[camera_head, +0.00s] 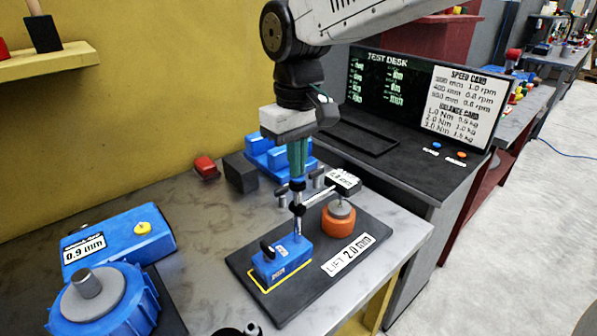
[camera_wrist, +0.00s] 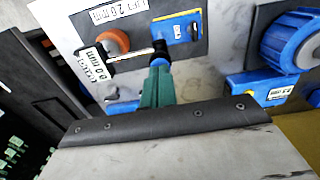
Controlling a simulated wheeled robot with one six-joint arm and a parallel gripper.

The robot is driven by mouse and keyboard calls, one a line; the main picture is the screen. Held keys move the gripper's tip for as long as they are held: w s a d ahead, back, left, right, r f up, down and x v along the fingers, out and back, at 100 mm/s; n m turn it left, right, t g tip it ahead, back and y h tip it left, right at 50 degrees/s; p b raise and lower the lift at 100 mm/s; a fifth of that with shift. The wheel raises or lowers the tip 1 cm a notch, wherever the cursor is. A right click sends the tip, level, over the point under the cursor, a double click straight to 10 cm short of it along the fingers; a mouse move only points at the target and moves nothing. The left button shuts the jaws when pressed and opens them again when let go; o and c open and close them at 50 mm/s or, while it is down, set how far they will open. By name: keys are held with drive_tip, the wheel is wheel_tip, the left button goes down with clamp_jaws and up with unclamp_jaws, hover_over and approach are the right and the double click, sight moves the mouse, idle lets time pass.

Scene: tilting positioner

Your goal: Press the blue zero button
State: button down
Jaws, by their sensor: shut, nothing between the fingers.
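A small blue button (camera_head: 437,146) sits on the dark top of the test desk at the right in the head view. A small white label lies just below it, too small to read surely. My gripper (camera_head: 297,178) is far to its left, over the workbench, pointing down. Its green fingers are shut. The fingertips are at the top of the post of a small blue magnetic-base stand (camera_head: 283,262); I cannot tell whether they touch it. In the wrist view my gripper (camera_wrist: 160,64) shows shut beside the stand's rod, and no blue button is discernible there.
An orange button (camera_head: 461,155) sits right of the blue one. The test desk's screen (camera_head: 385,85) stands behind them. An orange puck with a grey top (camera_head: 338,218) stands on the black plate. A blue rotary unit (camera_head: 100,300) is at lower left. The floor at right is clear.

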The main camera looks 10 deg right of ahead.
drive_tip(key=shift+r, duration=3.05)
drive_tip(key=shift+f, duration=0.25)
drive_tip(key=s+d+f+m, duration=0.3)
drive_tip(key=s+d+f, duration=0.1)
drive_tip(key=s+d, duration=0.5)
drive_tip(key=s+d+f+m+t, duration=0.1)
drive_tip(key=s+d+f+m, duration=0.2)
drive_tip(key=s+d, duration=0.7)
drive_tip(key=shift+s+d+f+m, duration=0.25)
drive_tip(key=shift+d+f+m, duration=0.25)
drive_tip(key=shift+d, duration=0.5)
